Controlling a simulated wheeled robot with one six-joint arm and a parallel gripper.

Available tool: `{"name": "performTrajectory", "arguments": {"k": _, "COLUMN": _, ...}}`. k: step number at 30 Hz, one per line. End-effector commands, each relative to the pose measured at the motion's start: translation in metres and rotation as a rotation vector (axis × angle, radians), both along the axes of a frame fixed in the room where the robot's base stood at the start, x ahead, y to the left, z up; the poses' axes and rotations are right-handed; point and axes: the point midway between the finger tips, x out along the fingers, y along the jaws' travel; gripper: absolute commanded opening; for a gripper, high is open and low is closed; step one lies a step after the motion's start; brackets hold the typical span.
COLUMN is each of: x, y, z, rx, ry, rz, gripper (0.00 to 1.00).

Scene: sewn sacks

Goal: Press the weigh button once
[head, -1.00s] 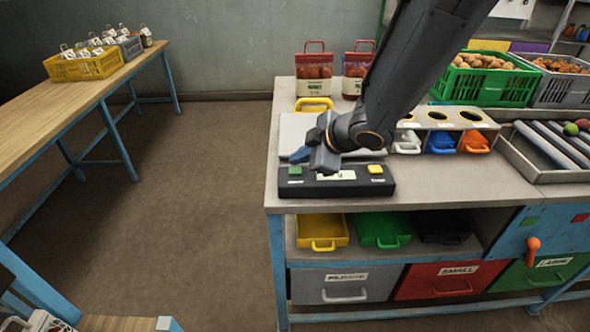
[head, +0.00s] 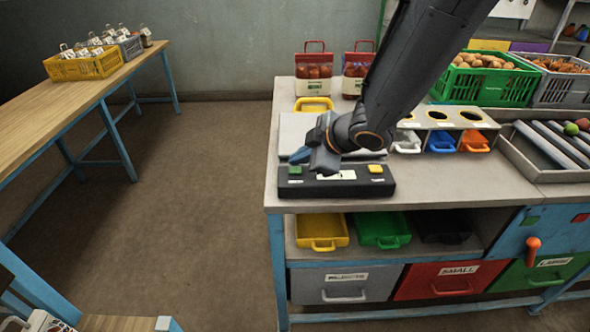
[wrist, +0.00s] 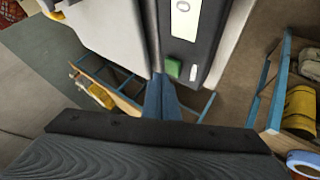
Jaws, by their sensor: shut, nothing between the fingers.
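A black scale panel (head: 333,189) lies along the front of the bench, before a pale weighing plate (head: 290,136). A green button (head: 295,169) is at its left, a yellow button (head: 376,168) at its right, and a display (head: 337,175) between them. The small labels by the buttons are too small to read. My gripper (head: 298,157) is shut and empty, its blue fingers just above and behind the green button. In the wrist view the fingertips (wrist: 158,82) are close beside the green button (wrist: 173,67). I cannot tell whether they touch it.
A yellow scoop tray (head: 314,104) and two bags (head: 314,70) stand behind the plate. A holder with coloured chutes (head: 441,143) is to the right, with a green crate (head: 480,82) behind it. Open floor lies left of the bench.

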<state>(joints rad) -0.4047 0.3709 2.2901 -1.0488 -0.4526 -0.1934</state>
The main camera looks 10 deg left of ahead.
Motion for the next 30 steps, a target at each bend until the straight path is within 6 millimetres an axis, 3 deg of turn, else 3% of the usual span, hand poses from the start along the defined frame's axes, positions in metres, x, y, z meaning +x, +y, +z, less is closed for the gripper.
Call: {"name": "performTrajectory", "arguments": {"k": 30, "x": 0.0000, "y": 0.0001, "z": -0.0112, "rx": 0.000, "ry": 0.001, "rz": -0.001, "gripper": 0.00}}
